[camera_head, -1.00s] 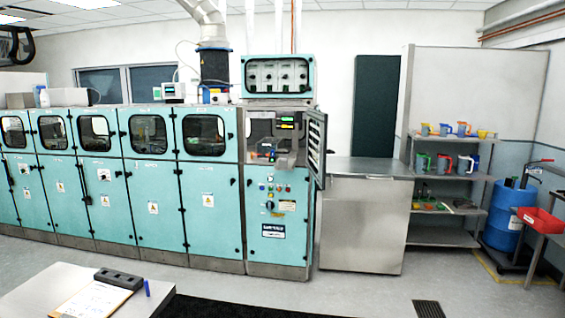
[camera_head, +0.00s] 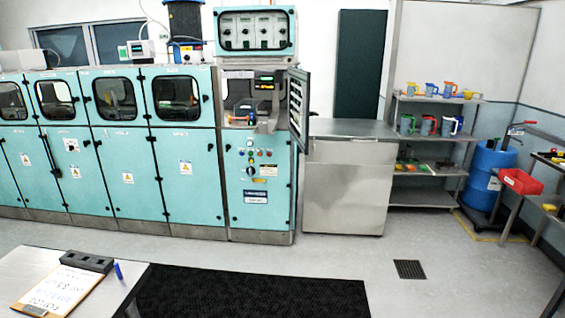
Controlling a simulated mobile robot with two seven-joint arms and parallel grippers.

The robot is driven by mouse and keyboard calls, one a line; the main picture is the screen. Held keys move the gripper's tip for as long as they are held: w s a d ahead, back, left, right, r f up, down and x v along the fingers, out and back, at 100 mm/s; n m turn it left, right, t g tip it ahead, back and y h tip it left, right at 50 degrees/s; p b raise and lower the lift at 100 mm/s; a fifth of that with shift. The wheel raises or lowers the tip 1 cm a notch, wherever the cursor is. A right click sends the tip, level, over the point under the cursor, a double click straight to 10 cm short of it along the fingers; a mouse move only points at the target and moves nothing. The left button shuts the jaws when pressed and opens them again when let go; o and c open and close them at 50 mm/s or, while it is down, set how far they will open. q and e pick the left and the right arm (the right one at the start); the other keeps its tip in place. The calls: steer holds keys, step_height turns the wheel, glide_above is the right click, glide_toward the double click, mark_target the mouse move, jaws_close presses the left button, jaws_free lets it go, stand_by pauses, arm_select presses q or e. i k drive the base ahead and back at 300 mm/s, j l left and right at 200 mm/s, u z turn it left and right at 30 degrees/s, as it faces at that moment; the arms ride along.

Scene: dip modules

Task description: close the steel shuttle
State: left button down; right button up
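No part is clearly recognisable as the steel shuttle. The teal end module (camera_head: 262,205) of the machine line has an opening in its upper front with a grey device (camera_head: 243,112) inside. A hinged door (camera_head: 299,108) at its right side stands swung open, its slotted inner face showing. A bare steel cabinet (camera_head: 343,188) with a flat top stands just right of this module, its front closed. Neither of my grippers is in view.
A table (camera_head: 25,262) with a clipboard (camera_head: 55,292) is at the lower left. A dark mat (camera_head: 250,297) lies on open floor before the machines. Shelves of jugs (camera_head: 428,142), a blue drum (camera_head: 490,175) and a bench with a red tray (camera_head: 521,181) stand right.

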mark_target(265, 126)
steer(key=i, duration=1.65)
steer(key=i+j, duration=0.1)
steer(key=i, duration=1.55)
steer(key=l+z, duration=0.05)
steer(key=l, duration=0.05)
